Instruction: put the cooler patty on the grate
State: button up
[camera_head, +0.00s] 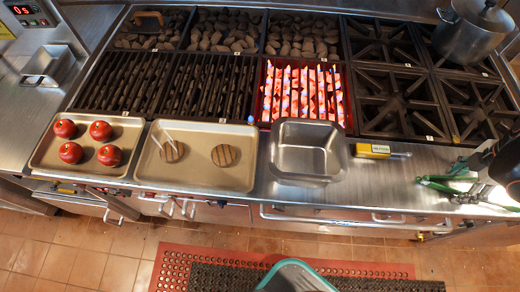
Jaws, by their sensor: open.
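Two round brown patties with dark grill stripes lie apart on a beige tray (198,185). The left patty (172,151) has thin pale streaks rising above it, perhaps steam. No streaks show above the right patty (224,155). Grill grates lie behind the tray: dark ones at the left (165,86) and one glowing red-orange (303,90) to the right, with small number tags. A yellow probe-like tool (372,151) lies on the counter. My gripper (436,188), with green fingers, is open over the counter at the right, well away from the patties.
An empty steel pan (307,173) stands between the patty tray and the yellow tool. Several red round items sit on a tray (85,172) at the left. Black burners (395,105) and a steel pot (470,35) are at the right. Rocks fill the back row.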

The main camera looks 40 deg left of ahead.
jog(key=c, duration=0.7)
jog(key=shift+r, duration=0.1)
notch_tip(320, 180, up, 12)
jog(key=p, duration=0.8)
